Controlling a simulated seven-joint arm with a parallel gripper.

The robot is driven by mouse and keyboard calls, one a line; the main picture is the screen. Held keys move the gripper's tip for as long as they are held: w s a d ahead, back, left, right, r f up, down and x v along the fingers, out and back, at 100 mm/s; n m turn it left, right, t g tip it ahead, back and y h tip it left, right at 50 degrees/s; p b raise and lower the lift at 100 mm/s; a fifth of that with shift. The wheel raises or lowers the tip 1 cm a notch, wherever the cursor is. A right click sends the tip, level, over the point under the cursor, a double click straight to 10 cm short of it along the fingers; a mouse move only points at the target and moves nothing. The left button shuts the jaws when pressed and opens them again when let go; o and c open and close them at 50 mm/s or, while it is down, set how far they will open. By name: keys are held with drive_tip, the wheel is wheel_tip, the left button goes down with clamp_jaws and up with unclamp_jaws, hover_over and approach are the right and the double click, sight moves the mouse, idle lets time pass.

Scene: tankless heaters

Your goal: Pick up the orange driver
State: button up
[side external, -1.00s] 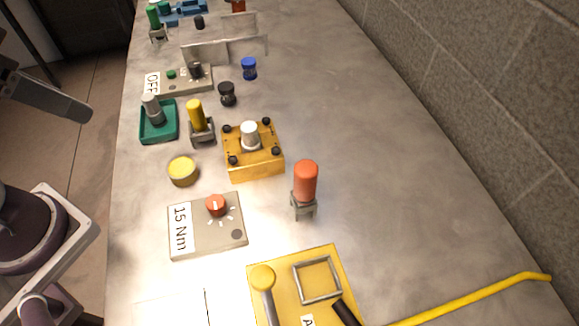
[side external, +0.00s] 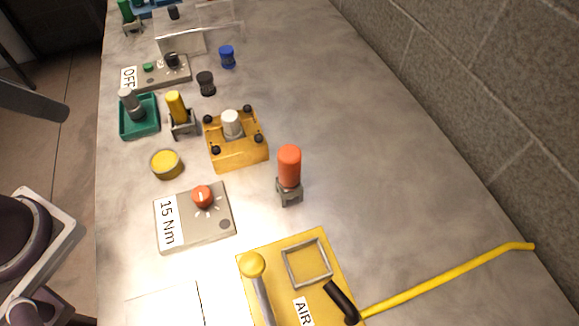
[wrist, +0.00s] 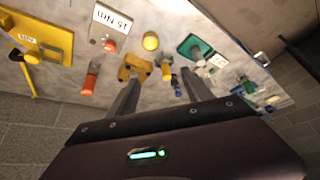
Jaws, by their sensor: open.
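The orange driver (side external: 289,167) stands upright in a small grey holder (side external: 289,193) on the grey bench, right of the dial box and above the yellow AIR panel. In the wrist view the orange driver (wrist: 90,80) lies left of my fingers. My gripper (wrist: 160,78) is open, with its two fingers spread and nothing between them. It is apart from the driver and points toward the yellow block area. The gripper's fingers do not show in the side view.
A 15 Nm dial box (side external: 196,219) and a yellow block with a white knob (side external: 238,150) stand near the driver. A yellow AIR panel (side external: 262,285) with a yellow hose (side external: 450,286) lies in front. The bench right of the driver is clear; a block wall (side external: 500,100) borders it.

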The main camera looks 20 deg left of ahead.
drive_tip(key=w+d+r+n+g+h, duration=0.1)
drive_tip(key=w+d+n+g, duration=0.1)
drive_tip(key=w+d+n, duration=0.4)
drive_tip(key=n+g, duration=0.4)
drive_tip(key=n, duration=0.8)
approach(292, 170)
drive_tip(key=shift+h, duration=0.4)
drive_tip(key=f, duration=0.1)
drive_tip(key=w+f, duration=0.1)
drive_tip(key=f, duration=0.1)
drive_tip(key=w+a+f, duration=0.1)
drive_tip(key=f, duration=0.1)
drive_tip(key=shift+f, duration=0.25)
drive_tip(key=f, duration=0.4)
drive_tip(key=d+f, duration=0.1)
drive_tip(key=f, duration=0.1)
drive_tip(key=shift+s+f, duration=0.15)
drive_tip(key=shift+s, duration=0.25)
drive_tip(key=shift+d+f, duration=0.15)
drive_tip(key=shift+f, duration=0.25)
drive_tip(key=shift+r, duration=0.1)
clamp_jaws()
